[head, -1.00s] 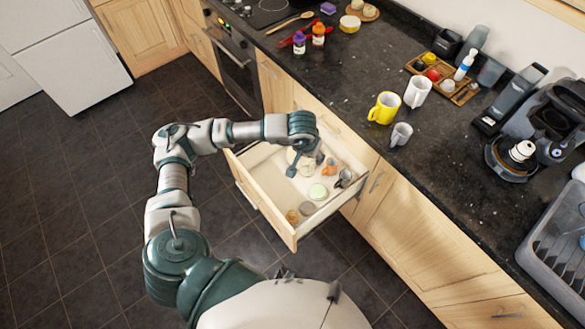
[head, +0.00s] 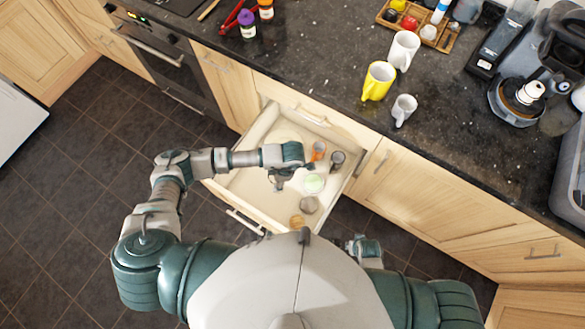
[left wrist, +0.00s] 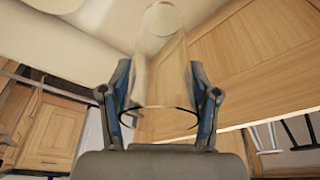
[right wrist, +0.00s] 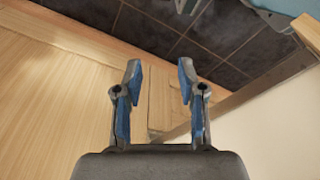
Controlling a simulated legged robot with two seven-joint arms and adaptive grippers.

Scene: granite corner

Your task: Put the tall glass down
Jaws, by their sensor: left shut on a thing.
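My left gripper (head: 278,183) is over the left part of the open drawer (head: 240,188). In the left wrist view its fingers (left wrist: 160,100) are shut on the clear tall glass (left wrist: 158,75), one on each side, with its dark rim towards the camera. The glass cannot be made out in the head view. Whether its far end touches the drawer floor, I cannot tell. My right gripper (right wrist: 158,95) is open and empty in the right wrist view, beside pale wood fronts. In the head view, part of my right arm shows at the drawer's near right corner.
The drawer holds an orange cup (head: 318,152), a dark grey cup (head: 337,161), a pale green disc (head: 314,184), a grey round thing (head: 309,205) and a small brown jar (head: 297,221). Mugs, including a yellow one (head: 378,82), stand on the dark counter (head: 310,60).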

